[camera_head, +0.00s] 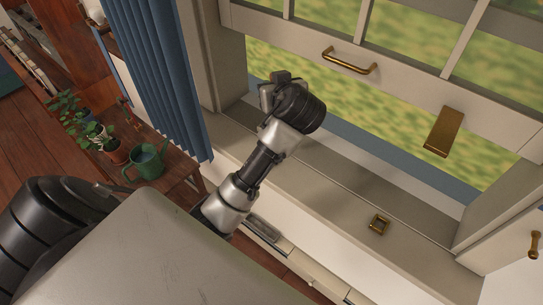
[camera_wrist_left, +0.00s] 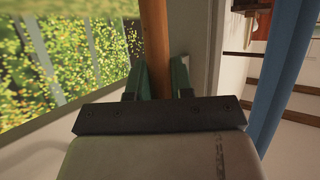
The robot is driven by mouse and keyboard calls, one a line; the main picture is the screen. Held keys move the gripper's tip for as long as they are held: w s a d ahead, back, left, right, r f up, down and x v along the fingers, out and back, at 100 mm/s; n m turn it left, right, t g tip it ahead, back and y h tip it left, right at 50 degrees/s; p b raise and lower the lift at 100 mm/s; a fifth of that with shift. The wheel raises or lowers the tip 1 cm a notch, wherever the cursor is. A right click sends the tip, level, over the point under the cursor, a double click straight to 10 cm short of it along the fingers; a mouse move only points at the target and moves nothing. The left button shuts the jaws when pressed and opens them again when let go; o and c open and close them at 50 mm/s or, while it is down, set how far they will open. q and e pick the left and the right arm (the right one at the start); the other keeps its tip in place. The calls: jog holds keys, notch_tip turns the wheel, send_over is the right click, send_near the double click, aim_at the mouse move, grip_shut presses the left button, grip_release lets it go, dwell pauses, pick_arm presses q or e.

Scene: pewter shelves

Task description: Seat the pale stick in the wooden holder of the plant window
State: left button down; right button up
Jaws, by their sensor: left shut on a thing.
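A wooden stick (camera_wrist_left: 154,45), orange-brown in this light, stands between the green-tipped fingers of my left gripper (camera_wrist_left: 158,80) in the left wrist view. The fingers are shut on it, and its upper end runs out of the picture. In the head view my left gripper (camera_head: 272,88) is in the window opening, above the sill near the left side of the frame. The stick is hidden there behind my wrist. I cannot make out a wooden holder for certain in either view. My right gripper is not in view.
The raised window sash (camera_head: 400,75) has a brass handle (camera_head: 348,61) and a hanging brass plate (camera_head: 443,132). A small square brass fitting (camera_head: 379,225) is on the sill. A blue curtain (camera_head: 160,70) hangs left. A wooden bench (camera_head: 178,182) holds potted plants and a green watering can (camera_head: 146,162).

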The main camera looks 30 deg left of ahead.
pick_arm(q)
jog(key=shift+n+g+y, duration=0.4)
jog(key=f, duration=0.4)
jog(key=f+p, duration=0.1)
jog(key=f, duration=0.4)
jog(key=shift+s+a+f+p, duration=0.15)
jog(key=shift+a+f+p, duration=0.05)
jog(key=shift+p, duration=0.1)
jog(key=shift+f, duration=0.25)
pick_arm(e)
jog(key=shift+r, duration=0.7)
pick_arm(q)
jog(key=shift+f, duration=0.2)
jog(key=c, duration=1.3)
grip_release()
jog(key=shift+r, duration=0.1)
jog(key=o, duration=0.3)
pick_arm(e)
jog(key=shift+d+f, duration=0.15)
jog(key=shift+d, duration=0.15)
